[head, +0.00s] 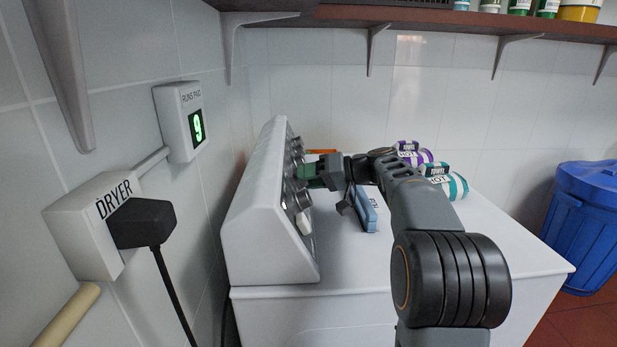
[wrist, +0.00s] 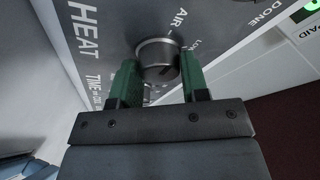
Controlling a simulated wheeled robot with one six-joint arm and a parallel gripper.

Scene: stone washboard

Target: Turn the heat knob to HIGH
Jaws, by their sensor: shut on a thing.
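The heat knob (wrist: 157,61) is a round grey metal knob on the dryer's panel, with the word HEAT printed to its left and AIR and a partly hidden "LO" label near it in the wrist view. My gripper (wrist: 158,80) has its two green fingers on either side of the knob, shut on it. In the head view, my gripper (head: 305,172) reaches left to the sloped control panel (head: 262,215). The knob is hidden there by the fingers. The HIGH label and the pointer's setting cannot be made out.
A blue box (head: 365,210) and rolled towels (head: 447,182) lie on the white dryer top (head: 350,270). A DRYER plug box (head: 88,222) is on the left wall. A shelf hangs above; a blue bin (head: 585,225) stands right.

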